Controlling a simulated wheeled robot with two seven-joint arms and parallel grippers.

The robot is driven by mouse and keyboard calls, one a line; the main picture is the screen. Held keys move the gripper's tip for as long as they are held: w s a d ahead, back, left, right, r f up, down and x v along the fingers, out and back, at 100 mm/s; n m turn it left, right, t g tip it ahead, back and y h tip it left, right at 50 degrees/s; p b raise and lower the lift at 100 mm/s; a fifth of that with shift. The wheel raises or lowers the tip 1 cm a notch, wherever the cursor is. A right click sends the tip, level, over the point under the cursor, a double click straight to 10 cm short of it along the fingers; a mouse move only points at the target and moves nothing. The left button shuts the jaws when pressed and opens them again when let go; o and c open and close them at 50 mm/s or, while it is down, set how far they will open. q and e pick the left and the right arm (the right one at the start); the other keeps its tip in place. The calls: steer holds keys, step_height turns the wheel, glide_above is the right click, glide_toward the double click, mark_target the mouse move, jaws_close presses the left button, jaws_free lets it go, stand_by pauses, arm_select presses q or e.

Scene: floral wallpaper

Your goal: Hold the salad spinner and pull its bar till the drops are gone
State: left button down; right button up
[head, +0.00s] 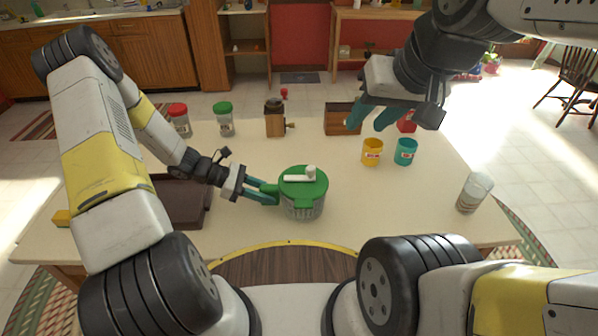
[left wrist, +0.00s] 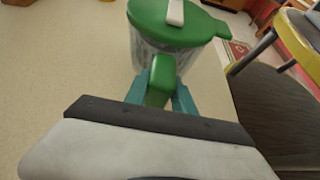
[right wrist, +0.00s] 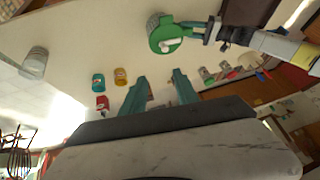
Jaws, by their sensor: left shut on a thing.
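The salad spinner (head: 303,200) stands upright on the table, with a green lid, a clear bowl and a white bar (head: 300,177) with a knob on top. It also shows in the left wrist view (left wrist: 180,32) and the right wrist view (right wrist: 165,36). My left gripper (head: 268,192) is shut on the green handle (left wrist: 160,80) at the spinner's left side. My right gripper (head: 366,118) is raised above the far right of the table, away from the spinner. Its teal fingers (right wrist: 160,92) are apart and empty. Drops in the bowl are too small to tell.
A dark brown tray (head: 183,205) lies left of the spinner. Yellow (head: 372,152) and teal (head: 405,152) cups and a glass jar (head: 474,191) stand to the right. Red-lidded (head: 180,120) and green-lidded (head: 223,119) jars and a grinder (head: 275,120) stand behind.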

steer(key=shift+o, duration=0.2)
stand_by(0.3)
steer(key=shift+o, duration=1)
steer(key=n+g+h, duration=0.2)
steer(key=n+g, duration=0.3)
steer(key=g, duration=0.1)
glide_above(311, 168)
step_height(311, 168, down, 15)
step_height(311, 168, down, 10)
steer(key=shift+r, duration=0.15)
